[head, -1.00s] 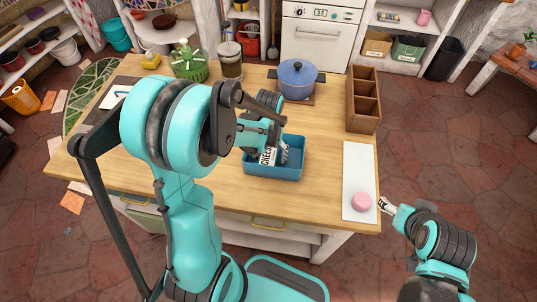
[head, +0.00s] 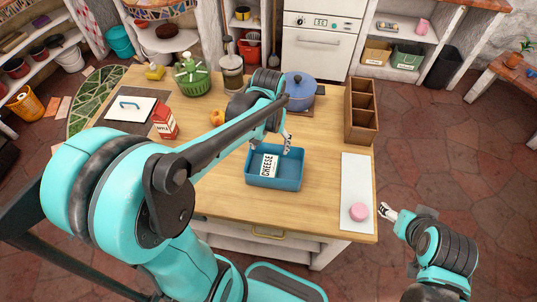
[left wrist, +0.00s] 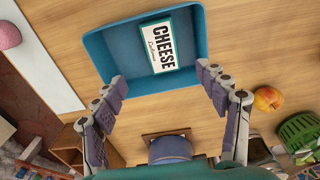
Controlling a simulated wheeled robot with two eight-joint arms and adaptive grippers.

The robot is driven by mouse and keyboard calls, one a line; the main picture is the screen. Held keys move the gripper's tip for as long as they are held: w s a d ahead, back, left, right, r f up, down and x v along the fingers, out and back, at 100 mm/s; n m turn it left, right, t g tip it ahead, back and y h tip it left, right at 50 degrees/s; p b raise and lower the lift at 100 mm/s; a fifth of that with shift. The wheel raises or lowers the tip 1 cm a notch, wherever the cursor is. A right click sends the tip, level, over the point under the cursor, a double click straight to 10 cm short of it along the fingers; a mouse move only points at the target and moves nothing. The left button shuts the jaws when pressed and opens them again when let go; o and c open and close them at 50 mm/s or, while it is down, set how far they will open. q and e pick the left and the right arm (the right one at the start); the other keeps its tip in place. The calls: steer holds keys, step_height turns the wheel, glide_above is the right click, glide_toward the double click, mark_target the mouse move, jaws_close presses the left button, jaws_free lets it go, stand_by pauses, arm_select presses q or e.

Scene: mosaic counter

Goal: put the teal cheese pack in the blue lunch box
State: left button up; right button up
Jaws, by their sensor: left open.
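The teal cheese pack (head: 268,165), with a white "CHEESE" label, lies inside the blue lunch box (head: 275,185) on the wooden counter. In the left wrist view the pack (left wrist: 162,42) rests label up on the floor of the box (left wrist: 103,58), at a slight angle and near one wall. My left gripper (head: 286,143) is at the far rim of the box, apart from the pack. In the left wrist view its two fingers (left wrist: 160,82) are spread wide with nothing between them. My right gripper (head: 383,211) is off the counter's right edge, too small to read.
A white board (head: 357,170) with a pink round item (head: 359,212) lies right of the box. A wooden divided rack (head: 361,112), a blue pot (head: 299,92), a peach (head: 217,117) and a red-and-white carton (head: 165,121) stand around.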

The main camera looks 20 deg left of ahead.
arm_select(q)
steer(key=s+d+r+m+t, duration=0.2)
steer(key=s+r+t, duration=0.3)
steer(key=s, duration=0.4)
steer(key=shift+s+d+r+m+t, duration=0.15)
steer(key=shift+d+r+m+t, duration=0.15)
steer(key=shift+d+t, duration=0.55)
step_height(320, 180, down, 8)
steer(key=b, duration=0.8)
steer(key=shift+o, duration=0.5)
steer(key=shift+f, duration=0.1)
